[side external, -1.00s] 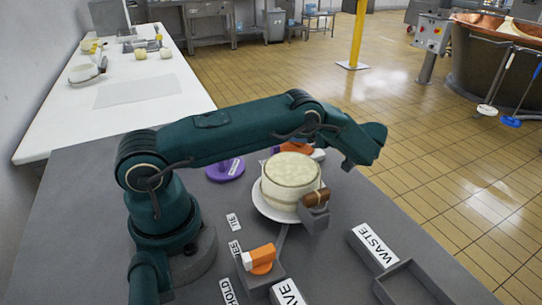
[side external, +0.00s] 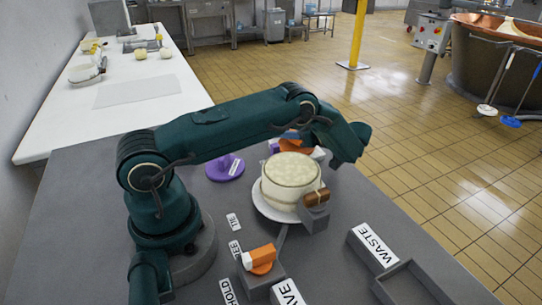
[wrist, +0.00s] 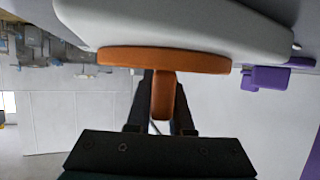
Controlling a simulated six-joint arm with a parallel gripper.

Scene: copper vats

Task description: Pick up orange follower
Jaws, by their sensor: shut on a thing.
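The orange follower (wrist: 165,62) is a flat disc with a short stem in the wrist view. My gripper (wrist: 160,110) is shut on that stem, with one dark finger on each side. A broad pale thing (wrist: 185,25) lies right against the far side of the disc; I cannot tell whether they touch. In the side external view the orange follower (side external: 294,147) shows partly behind the pale round cheese in its clear mould (side external: 291,176). My fingers are hidden there by my arm.
A purple follower (side external: 226,166) lies left of the mould. A white plate (side external: 262,210) is under the mould. A grey block with a brown piece (side external: 316,196) stands in front. An orange-and-white tool (side external: 261,259), a WASTE block (side external: 373,247) and a tray (side external: 411,284) are nearer.

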